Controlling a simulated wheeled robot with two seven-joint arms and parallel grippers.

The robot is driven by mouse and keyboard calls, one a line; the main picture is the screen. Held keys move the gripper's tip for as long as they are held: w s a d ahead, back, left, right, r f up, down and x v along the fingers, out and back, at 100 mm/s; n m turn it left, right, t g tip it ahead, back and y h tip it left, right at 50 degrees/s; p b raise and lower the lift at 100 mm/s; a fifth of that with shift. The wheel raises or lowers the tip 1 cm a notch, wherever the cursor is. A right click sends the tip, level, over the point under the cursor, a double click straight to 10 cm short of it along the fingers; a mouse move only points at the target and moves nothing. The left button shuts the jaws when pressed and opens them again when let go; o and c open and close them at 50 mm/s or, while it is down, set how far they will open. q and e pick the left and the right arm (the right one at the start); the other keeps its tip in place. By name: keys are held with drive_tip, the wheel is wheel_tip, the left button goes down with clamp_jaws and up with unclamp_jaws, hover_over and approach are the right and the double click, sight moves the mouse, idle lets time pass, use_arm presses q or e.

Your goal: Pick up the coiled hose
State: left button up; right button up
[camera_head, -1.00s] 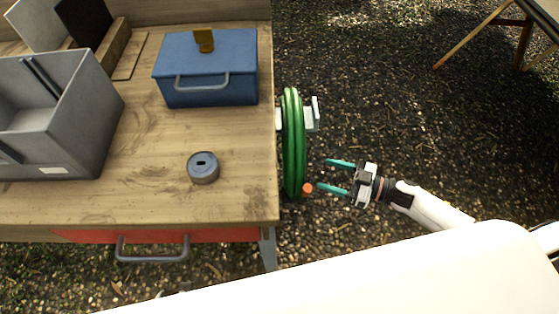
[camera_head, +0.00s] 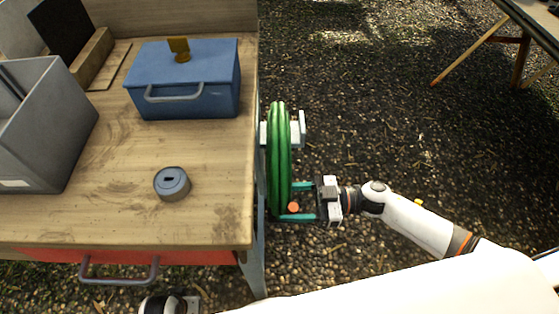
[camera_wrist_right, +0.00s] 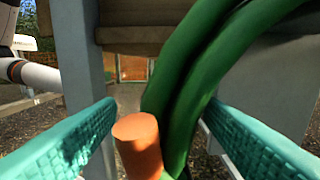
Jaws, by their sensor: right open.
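The coiled green hose (camera_head: 279,155) hangs on a pale bracket (camera_head: 301,130) at the right side of the workbench. An orange hose end (camera_head: 293,207) shows at its lower right. My right gripper (camera_head: 297,203) is open at the lower part of the coil. In the right wrist view, the green hose strands (camera_wrist_right: 190,95) and the orange end (camera_wrist_right: 138,143) lie between its two teal fingers, with gaps visible. Part of an arm of mine, likely the left, shows at the bottom edge in the head view; its gripper's fingers are not visible.
The wooden workbench (camera_head: 110,205) carries a blue toolbox (camera_head: 190,80), a grey bin (camera_head: 50,130) and a round grey tin (camera_head: 172,184). A red drawer (camera_head: 200,257) with a handle is at its front. Gravel ground to the right is open up to another table (camera_head: 535,20).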

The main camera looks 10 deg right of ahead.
drive_tip(key=shift+w+a, duration=0.15)
drive_tip(key=shift+a, duration=0.5)
drive_tip(key=shift+w+a, duration=0.15)
drive_tip(key=shift+a, duration=0.45)
clamp_jaws()
use_arm(q)
drive_tip(key=shift+w+r, duration=0.1)
drive_tip(key=shift+r, duration=0.2)
use_arm(e)
drive_tip(key=shift+d+r, duration=0.1)
drive_tip(key=shift+r, duration=0.05)
